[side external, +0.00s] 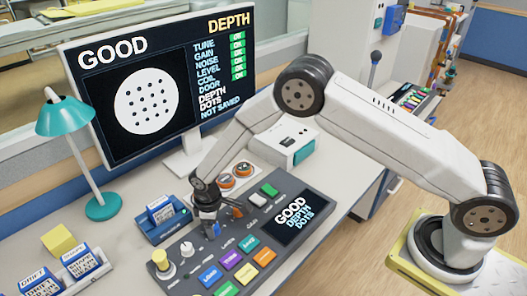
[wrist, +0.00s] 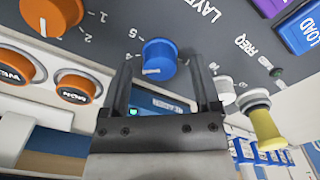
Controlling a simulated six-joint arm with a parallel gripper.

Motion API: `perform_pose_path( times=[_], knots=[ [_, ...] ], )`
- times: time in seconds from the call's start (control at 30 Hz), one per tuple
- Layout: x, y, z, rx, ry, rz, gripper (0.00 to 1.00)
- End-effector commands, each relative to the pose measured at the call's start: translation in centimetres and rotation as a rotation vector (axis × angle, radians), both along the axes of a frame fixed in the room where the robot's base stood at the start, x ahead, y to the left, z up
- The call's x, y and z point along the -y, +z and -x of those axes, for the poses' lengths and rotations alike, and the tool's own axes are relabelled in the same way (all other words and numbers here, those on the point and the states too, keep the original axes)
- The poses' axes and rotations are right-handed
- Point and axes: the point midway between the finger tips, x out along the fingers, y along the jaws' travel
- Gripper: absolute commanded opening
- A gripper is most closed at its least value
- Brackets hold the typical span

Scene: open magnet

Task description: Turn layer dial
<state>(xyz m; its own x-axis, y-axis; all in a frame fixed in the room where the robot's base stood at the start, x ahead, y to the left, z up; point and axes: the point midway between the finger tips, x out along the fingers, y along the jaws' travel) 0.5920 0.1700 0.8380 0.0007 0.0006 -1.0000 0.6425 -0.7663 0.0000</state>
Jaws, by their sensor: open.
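The blue layer dial (wrist: 158,56) sits on the dark grey control panel (side external: 182,262), with the word LAYER partly in view beside it. A white mark on the dial points toward the lower left in the wrist view. My gripper (wrist: 162,64) is open, with one finger on each side of the dial in that view. I cannot tell whether the fingers touch it. In the side view my gripper (side external: 210,226) points down over the panel and mostly hides the dial.
An orange dial (wrist: 52,14) is beside the blue one. A yellow-topped knob (side external: 160,260) stands up at the panel's left. Coloured buttons (side external: 230,260) line the front. The monitor (side external: 150,90) reads GOOD, DEPTH, DOTS and NOT SAVED. A teal lamp (side external: 100,205) stands left.

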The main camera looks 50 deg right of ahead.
Motion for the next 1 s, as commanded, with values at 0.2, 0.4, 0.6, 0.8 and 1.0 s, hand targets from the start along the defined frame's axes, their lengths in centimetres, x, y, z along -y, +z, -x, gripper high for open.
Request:
perform_pose_path(
  times=[0.2,0.4,0.6,0.8,1.0],
  knots=[
    [-0.01,-0.83,-0.01,0.001,0.0,-0.001,0.8],
    [0.0,-0.85,0.0,0.001,0.0,-0.001,0.8],
    [0.0,-0.84,0.0,0.001,0.0,-0.001,0.32],
    [-0.01,-0.83,0.01,0.0,0.0,0.0,0.0],
    [0.0,-0.82,0.01,0.0,-0.016,0.0,0.0]
  ],
)
